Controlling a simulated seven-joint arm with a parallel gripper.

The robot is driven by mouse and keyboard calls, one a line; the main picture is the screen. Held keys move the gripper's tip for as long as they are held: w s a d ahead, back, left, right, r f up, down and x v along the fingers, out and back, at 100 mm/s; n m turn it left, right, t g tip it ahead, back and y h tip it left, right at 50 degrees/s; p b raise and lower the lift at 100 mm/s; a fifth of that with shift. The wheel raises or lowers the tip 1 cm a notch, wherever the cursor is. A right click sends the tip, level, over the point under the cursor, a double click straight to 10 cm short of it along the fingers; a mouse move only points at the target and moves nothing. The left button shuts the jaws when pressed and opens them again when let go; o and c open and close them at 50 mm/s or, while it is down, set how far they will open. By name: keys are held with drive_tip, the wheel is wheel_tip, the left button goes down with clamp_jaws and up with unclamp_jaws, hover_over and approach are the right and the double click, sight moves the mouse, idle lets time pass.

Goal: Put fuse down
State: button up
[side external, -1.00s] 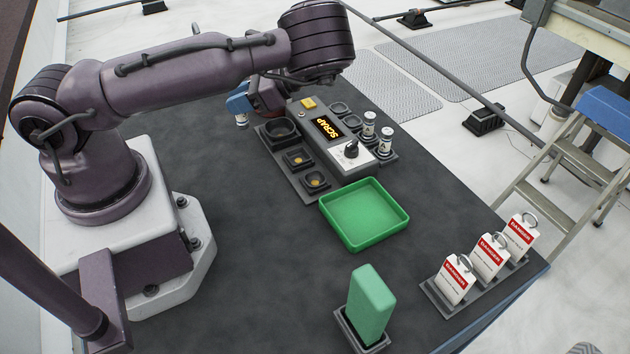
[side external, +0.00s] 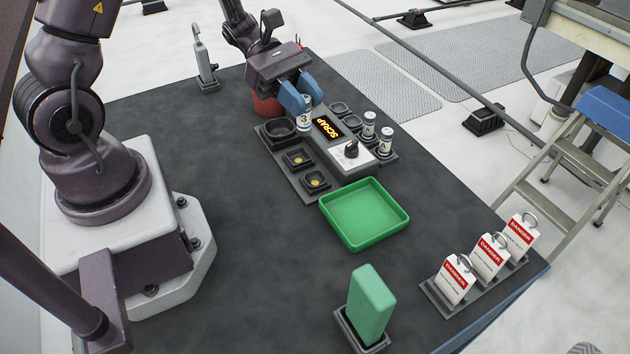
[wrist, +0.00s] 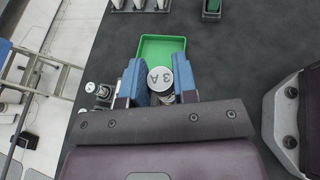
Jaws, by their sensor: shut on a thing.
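My gripper (side external: 298,98) has blue fingers and is shut on a white cylindrical fuse (side external: 304,120) with a "3" on its side. In the wrist view the fuse's grey end (wrist: 160,77), marked "3 A", sits between the fingers. Two other fuses (side external: 369,125) (side external: 386,140) stand in holders at the tester's right.
A red bin (side external: 266,105) is partly hidden behind my gripper. Two square sockets (side external: 298,159) (side external: 315,181) are in front. An empty green tray (side external: 364,213), a green block (side external: 368,305) and danger tags (side external: 490,255) stand nearer. The dark tabletop (side external: 215,150) at left is clear.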

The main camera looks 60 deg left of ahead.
wheel_tip(320, 180, up, 4)
drive_tip(key=w+n+t, duration=0.2)
drive_tip(key=shift+y, duration=0.4)
drive_tip(key=shift+s+d+f, duration=0.1)
drive_tip(key=shift+d+f, duration=0.1)
drive_tip(key=shift+f, duration=4)
drive_tip(key=shift+d+f, duration=0.2)
drive_tip(key=shift+f, duration=3.95)
drive_tip(key=shift+m, duration=0.3)
drive_tip(key=shift+f, duration=0.15)
drive_tip(key=o, duration=0.9)
drive_tip(key=shift+g, duration=0.3)
